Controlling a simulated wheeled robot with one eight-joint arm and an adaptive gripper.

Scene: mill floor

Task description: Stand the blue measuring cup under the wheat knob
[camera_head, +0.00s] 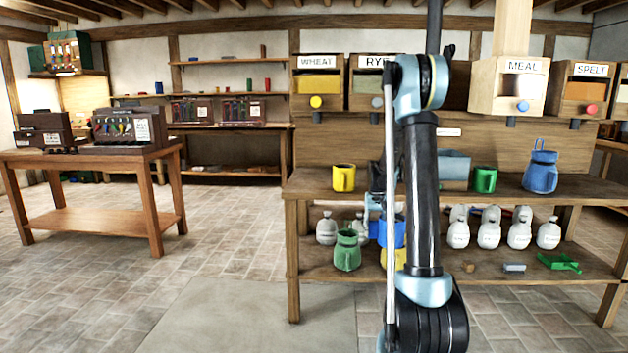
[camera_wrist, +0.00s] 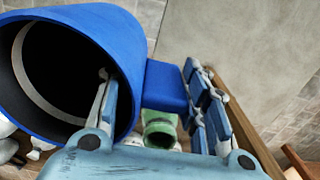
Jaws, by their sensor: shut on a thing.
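A blue measuring cup (camera_wrist: 85,35) fills the left of the wrist view, its dark open mouth facing the camera. My gripper (camera_wrist: 150,85) is shut on it, with one finger at the mouth and the other beyond the block-like handle (camera_wrist: 165,88). In the head view the cup (camera_head: 400,231) is partly hidden behind my arm, in front of the shelf unit and below its top board. The wheat bin (camera_head: 333,84) is at the upper left of the unit, with a yellow wheat knob (camera_head: 316,101). The board below that knob looks bare.
A yellow cup (camera_head: 343,178), a green cup (camera_head: 484,180) and a blue jug (camera_head: 541,174) stand on the top board (camera_head: 317,187). A green jug (camera_head: 347,251) and several white sacks (camera_head: 489,229) are on the lower shelf. A table (camera_head: 85,165) stands left.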

